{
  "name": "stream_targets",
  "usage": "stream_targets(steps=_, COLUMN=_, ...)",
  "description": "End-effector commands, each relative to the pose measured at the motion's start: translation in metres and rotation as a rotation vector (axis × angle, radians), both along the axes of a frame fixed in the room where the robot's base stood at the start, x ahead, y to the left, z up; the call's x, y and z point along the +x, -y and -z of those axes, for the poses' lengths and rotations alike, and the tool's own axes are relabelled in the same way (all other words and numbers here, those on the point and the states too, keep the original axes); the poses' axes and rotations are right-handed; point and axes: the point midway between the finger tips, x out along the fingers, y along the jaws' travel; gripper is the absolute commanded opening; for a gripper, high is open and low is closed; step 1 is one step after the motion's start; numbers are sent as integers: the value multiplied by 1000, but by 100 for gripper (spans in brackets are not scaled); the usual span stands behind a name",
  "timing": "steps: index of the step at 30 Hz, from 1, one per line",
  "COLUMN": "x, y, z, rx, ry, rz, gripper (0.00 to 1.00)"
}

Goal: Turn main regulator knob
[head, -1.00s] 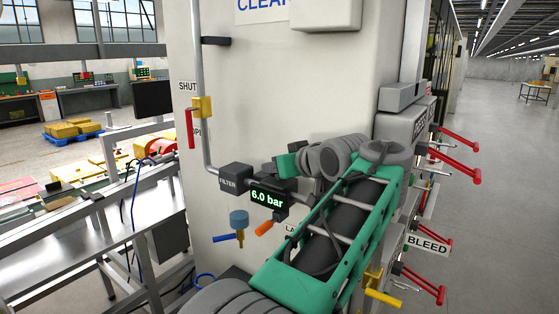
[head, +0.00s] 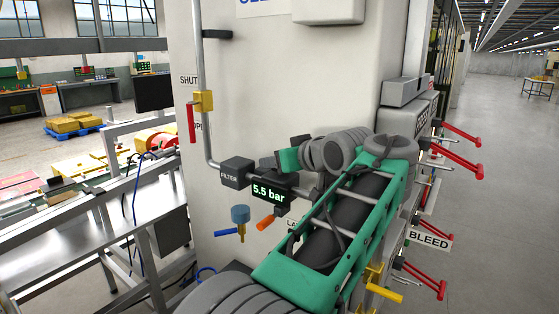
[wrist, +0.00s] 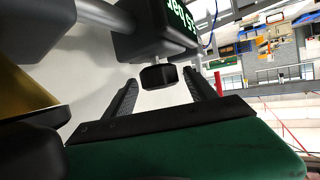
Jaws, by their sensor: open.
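The main regulator (head: 270,190) is a dark block on the grey pipe; its green display reads 5.5 bar. It also shows at the top of the wrist view (wrist: 150,40), its display rotated. Its black round knob (wrist: 158,77) sticks out of the block on a short light stem. My gripper (wrist: 160,80) is open, with one dark ribbed finger on each side of the knob; a gap shows beside the knob on both sides. In the head view my gripper (head: 283,160) is at the regulator's top, and the knob cannot be made out clearly there.
A red-handled shut valve (head: 192,122) is on the pipe. An orange handle (head: 267,222) is under the regulator. Red levers (head: 455,155) stick out at right.

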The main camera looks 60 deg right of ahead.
Motion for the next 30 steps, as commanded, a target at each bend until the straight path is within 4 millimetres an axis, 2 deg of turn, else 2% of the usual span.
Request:
stream_targets(steps=9, x=-47, y=-31, z=-23, rx=-2, ry=0, rz=5, gripper=65)
stream_targets(steps=14, x=-55, y=-38, z=-28, rx=-2, ry=0, rz=0, gripper=65)
stream_targets(steps=23, x=-49, y=-36, z=-28, rx=-8, ry=-6, rz=9, gripper=65)
stream_targets(steps=30, x=-7, y=-14, z=-32, rx=-74, ry=-54, rz=200, gripper=65)
